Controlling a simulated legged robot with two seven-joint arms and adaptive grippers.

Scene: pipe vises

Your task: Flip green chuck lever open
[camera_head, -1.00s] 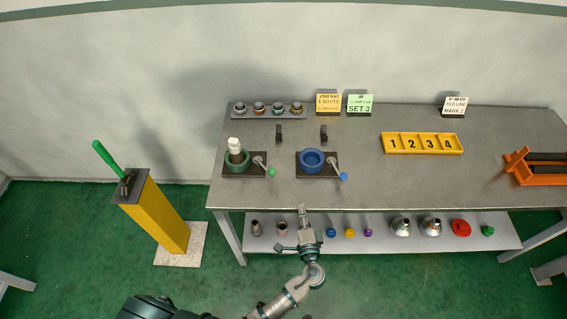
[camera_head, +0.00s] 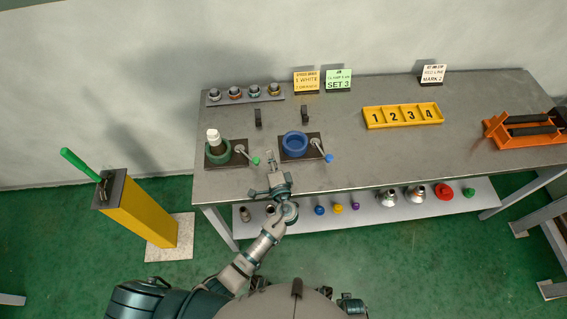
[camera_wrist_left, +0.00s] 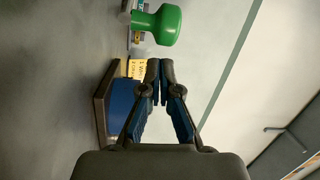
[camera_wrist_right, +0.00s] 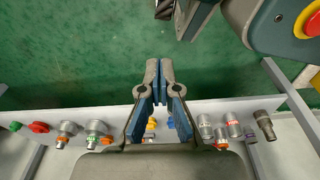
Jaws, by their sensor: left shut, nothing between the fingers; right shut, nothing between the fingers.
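The green chuck (camera_head: 227,158) sits on a dark plate at the left of the bench, with a white-topped part (camera_head: 213,139) standing in it. Its lever has a green knob (camera_head: 256,161) at the right end, pointing right and toward the front. My left gripper (camera_head: 269,156) is over the bench's front part, just right of the knob, shut and empty. In the left wrist view the green knob (camera_wrist_left: 167,24) is beyond the shut fingertips (camera_wrist_left: 158,68), apart from them. My right gripper (camera_wrist_right: 160,68) is shut and empty above the low shelf; the head view does not show its fingers clearly.
The blue chuck (camera_head: 295,144) with its blue-knobbed lever (camera_head: 328,158) stands close to the right of my left gripper. Dark brackets (camera_head: 305,114) are behind. A yellow numbered tray (camera_head: 402,115) is farther right. The lower shelf (camera_head: 385,201) holds several parts. The bench's front middle is clear.

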